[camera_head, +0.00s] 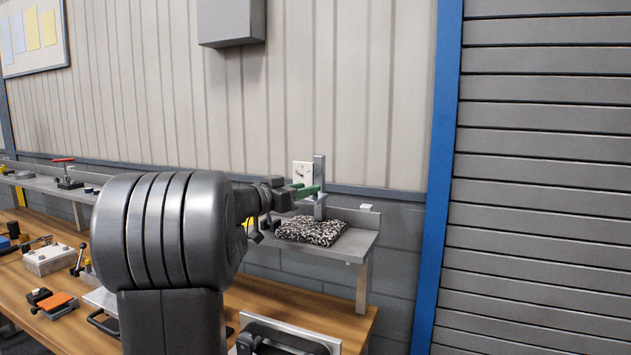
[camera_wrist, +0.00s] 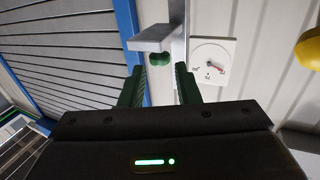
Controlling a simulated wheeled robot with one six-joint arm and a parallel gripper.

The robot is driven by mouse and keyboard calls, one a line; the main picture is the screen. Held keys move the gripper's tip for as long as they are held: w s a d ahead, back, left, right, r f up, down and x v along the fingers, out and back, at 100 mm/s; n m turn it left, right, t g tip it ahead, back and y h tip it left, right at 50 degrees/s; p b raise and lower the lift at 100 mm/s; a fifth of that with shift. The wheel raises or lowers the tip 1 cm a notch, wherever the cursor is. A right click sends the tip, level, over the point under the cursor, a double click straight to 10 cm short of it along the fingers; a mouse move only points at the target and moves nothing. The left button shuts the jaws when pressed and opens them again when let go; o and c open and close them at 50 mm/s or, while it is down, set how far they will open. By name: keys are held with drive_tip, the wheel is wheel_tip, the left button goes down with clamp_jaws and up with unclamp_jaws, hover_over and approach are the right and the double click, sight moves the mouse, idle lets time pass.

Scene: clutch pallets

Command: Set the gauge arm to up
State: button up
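A grey gauge stand with an upright post (camera_head: 319,172) stands on the grey shelf. In the wrist view its post (camera_wrist: 177,15) shows with a light grey bar (camera_wrist: 152,38) jutting left. A small green rounded piece (camera_wrist: 159,59) sits by the bar. A white dial plate (camera_head: 302,171) with a red mark is beside the post; in the wrist view the dial (camera_wrist: 212,66) shows a red pointer. My gripper (camera_head: 306,190) has green fingers close to the post. In the wrist view my gripper (camera_wrist: 160,85) is open, with the green piece beyond the gap. Contact cannot be told.
A black-and-white speckled pad (camera_head: 312,231) lies on the shelf (camera_head: 350,245) below my gripper. A wooden bench (camera_head: 270,298) with several fixtures runs below and to the left. A blue post (camera_head: 437,180) and grey shutter (camera_head: 545,180) stand at right. A yellow object (camera_wrist: 309,49) shows in the wrist view.

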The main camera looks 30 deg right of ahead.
drive_tip(key=p+x, duration=0.1)
drive_tip(key=x, duration=0.4)
clamp_jaws()
